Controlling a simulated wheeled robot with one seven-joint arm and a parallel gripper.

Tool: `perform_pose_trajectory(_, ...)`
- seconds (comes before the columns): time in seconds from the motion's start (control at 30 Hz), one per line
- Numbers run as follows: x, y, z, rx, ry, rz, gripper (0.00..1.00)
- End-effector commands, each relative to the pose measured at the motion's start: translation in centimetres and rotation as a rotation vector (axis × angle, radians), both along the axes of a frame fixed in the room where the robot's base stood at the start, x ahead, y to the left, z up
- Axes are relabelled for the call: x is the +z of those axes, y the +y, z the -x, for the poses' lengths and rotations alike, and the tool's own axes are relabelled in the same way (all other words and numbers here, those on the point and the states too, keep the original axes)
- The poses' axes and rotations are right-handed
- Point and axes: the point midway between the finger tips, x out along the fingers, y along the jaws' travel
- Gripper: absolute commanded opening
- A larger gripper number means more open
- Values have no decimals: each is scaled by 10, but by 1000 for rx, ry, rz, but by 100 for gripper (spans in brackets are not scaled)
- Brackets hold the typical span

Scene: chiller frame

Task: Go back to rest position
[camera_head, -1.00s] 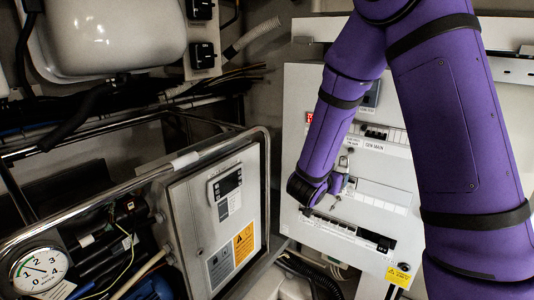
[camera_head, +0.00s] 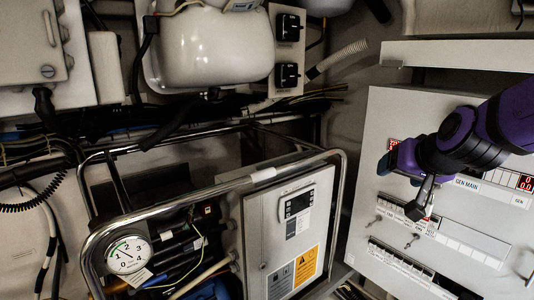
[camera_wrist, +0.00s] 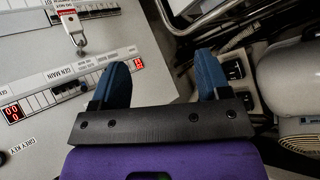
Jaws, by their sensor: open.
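My gripper (camera_wrist: 163,82) is open and empty in the wrist view, its two blue fingers spread apart. In the head view my purple arm enters from the right, and my gripper (camera_head: 385,165) hangs in front of the upper left part of the electrical panel (camera_head: 385,108). The panel has a GEN MAIN label, a row of breakers and red number displays. In the wrist view the panel (camera_wrist: 140,40) fills the left side. A key or padlock-like metal part (camera_wrist: 70,25) sits on it at the upper left.
A chiller frame of bent metal tube (camera_head: 345,190) stands in the middle, with a grey control box (camera_head: 262,225) and a pressure gauge (camera_head: 129,254). A white tank (camera_head: 215,50) and two black switches (camera_head: 288,50) are behind it. Cables run along the wall.

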Motion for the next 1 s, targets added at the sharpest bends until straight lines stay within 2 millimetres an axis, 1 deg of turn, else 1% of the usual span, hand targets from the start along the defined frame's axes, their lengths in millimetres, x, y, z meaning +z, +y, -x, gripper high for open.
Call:
perform_pose_trajectory(0.03,8,1,16,34,19,9,70)
perform_pose_trajectory(0.17,20,2,60,116,102,48,70)
perform_pose_trajectory(0.2,22,1,74,137,128,64,70)
perform_pose_trajectory(0.4,30,-11,144,194,271,157,70)
perform_pose_trajectory(0.5,30,-19,171,198,329,198,70)
perform_pose_trajectory(0.6,31,-25,189,195,370,227,70)
perform_pose_trajectory(0.7,30,-29,199,193,393,240,70)
perform_pose_trajectory(1.0,30,-29,201,192,400,244,70)
